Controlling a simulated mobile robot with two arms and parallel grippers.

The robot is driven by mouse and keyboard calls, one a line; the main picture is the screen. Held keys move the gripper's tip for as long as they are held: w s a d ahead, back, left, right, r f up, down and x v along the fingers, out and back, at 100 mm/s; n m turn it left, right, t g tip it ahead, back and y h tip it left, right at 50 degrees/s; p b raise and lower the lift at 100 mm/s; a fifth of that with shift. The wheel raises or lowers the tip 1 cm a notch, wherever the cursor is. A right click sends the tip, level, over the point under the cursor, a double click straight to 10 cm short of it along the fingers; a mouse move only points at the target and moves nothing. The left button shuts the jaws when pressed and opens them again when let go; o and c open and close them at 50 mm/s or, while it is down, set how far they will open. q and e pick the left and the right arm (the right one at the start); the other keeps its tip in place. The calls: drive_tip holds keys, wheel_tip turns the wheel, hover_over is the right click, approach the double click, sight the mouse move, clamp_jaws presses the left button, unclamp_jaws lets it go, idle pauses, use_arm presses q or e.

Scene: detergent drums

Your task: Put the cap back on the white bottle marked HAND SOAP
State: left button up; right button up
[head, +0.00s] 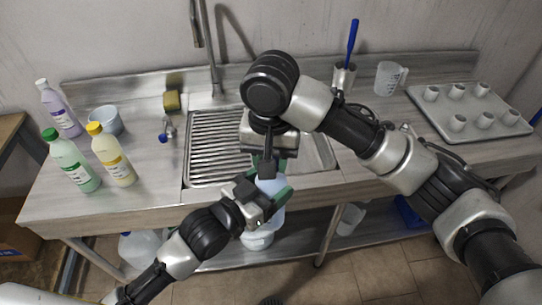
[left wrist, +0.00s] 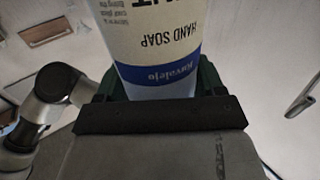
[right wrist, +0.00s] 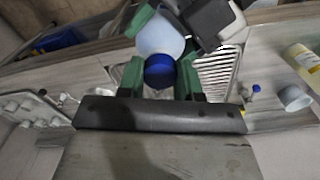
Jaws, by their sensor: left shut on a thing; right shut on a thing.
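My left gripper (head: 268,193) is shut on the side of the white HAND SOAP bottle (head: 271,185), held in front of the sink edge. In the left wrist view the bottle (left wrist: 155,45) shows its label upside down, with a blue band. My right gripper (right wrist: 160,82) is shut on a blue cap (right wrist: 159,71), which sits between its green fingers. In the right wrist view the cap lines up with the bottle's top (right wrist: 158,35). I cannot tell whether it is seated on the neck. In the head view my right gripper (head: 268,165) hides the cap.
Purple (head: 59,108), green-capped (head: 71,160) and yellow-capped (head: 112,154) bottles and a grey bowl (head: 106,120) stand at the counter's left. A sponge (head: 172,101) lies near the sink. A tray (head: 463,137) of several cups and a jug (head: 388,78) are at the right.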

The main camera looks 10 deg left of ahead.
drive_tip(key=o, duration=1)
drive_tip(key=shift+r, duration=2.3)
drive_tip(key=shift+c, duration=0.2)
